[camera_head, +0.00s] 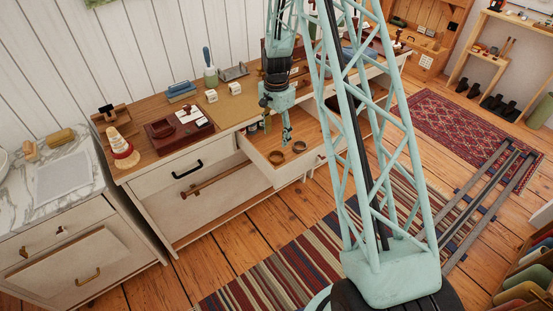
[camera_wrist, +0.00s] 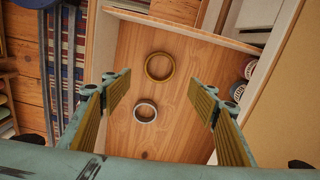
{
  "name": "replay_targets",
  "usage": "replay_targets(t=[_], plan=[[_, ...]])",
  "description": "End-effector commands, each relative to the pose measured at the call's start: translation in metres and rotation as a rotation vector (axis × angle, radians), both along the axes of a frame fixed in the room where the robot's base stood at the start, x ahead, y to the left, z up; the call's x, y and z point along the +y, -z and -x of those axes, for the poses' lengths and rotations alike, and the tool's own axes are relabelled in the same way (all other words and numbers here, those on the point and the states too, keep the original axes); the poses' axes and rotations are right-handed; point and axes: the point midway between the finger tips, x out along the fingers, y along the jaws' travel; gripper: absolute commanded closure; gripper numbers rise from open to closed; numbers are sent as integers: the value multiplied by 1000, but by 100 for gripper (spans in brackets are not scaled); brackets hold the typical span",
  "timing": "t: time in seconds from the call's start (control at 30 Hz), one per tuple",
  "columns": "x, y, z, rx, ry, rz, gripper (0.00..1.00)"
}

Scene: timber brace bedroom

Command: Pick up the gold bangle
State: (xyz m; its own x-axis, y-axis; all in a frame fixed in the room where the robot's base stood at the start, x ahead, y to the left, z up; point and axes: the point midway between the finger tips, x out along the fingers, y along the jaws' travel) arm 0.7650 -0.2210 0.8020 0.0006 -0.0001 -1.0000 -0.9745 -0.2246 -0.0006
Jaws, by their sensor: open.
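The gold bangle (camera_wrist: 159,79) lies flat on the wooden floor of an open drawer, above the centre of the wrist view. In the head view it appears to be the left ring (camera_head: 276,162) of two. A smaller silver-coloured ring (camera_wrist: 145,121) lies close by, below and slightly left of it in the wrist view. My gripper (camera_wrist: 161,94) is open and empty above the drawer, fingers spread either side of the rings in the picture. The bangle lies beyond the fingertips, apart from them. In the head view my gripper (camera_head: 277,126) hangs over the drawer.
The drawer (camera_head: 290,178) is pulled out of the long sideboard; its walls surround the rings. Round patterned items (camera_wrist: 249,68) stand at its right side in the wrist view. A red box (camera_head: 165,133) and small items crowd the top. A striped rug (camera_head: 270,255) lies in front.

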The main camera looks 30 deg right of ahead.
Motion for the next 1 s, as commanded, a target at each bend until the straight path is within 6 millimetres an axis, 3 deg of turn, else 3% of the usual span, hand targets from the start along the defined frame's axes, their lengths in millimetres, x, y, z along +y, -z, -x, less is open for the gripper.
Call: replay_targets(t=[0.5,1.0], plan=[[0,59,0,1,0,0,46],[0,65,0,0,0,0,46]])
